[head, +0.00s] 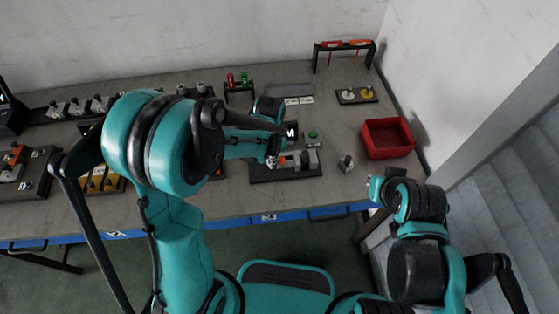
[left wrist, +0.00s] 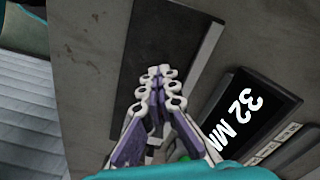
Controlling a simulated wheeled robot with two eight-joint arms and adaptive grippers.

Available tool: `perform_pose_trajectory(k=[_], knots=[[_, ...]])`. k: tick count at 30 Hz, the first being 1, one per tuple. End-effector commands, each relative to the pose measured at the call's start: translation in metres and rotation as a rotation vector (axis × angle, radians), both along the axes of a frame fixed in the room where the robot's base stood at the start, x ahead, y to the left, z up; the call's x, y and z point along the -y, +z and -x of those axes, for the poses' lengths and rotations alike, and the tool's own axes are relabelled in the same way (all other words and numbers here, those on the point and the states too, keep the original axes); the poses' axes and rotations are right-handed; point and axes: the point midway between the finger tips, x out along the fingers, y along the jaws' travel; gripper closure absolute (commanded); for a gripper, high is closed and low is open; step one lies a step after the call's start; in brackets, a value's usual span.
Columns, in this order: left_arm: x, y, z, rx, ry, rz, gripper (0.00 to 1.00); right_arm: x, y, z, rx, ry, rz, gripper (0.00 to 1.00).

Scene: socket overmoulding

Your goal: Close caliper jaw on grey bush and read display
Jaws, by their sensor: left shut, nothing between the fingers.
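My left gripper (head: 272,161) is shut and empty, above the dark plate, which also shows in the left wrist view (left wrist: 150,45). I cannot pick out the grey bush with certainty. My right gripper (head: 375,187) is off the bench's front edge, its fingers unclear.
A small grey metal piece (head: 347,163) stands right of the station. A red bin (head: 387,139) is further right. A black rack (head: 344,46) and a small plate with two pieces (head: 357,95) stand behind. Other fixtures crowd the left side.

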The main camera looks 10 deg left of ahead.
Motion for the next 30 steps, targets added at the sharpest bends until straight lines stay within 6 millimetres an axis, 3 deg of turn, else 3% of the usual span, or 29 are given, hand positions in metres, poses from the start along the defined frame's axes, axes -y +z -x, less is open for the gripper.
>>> perform_pose_trajectory(k=[11,30], knots=[[0.003,0.0,-0.002,0.006,-0.002,0.007,1.0,0.0,0.0,0.0,0.0,0.0,0.0,1.0],[-0.011,0.005,0.002,0.003,-0.001,0.003,1.0,0.0,0.002,0.0,0.0,0.0,0.0,1.0]])
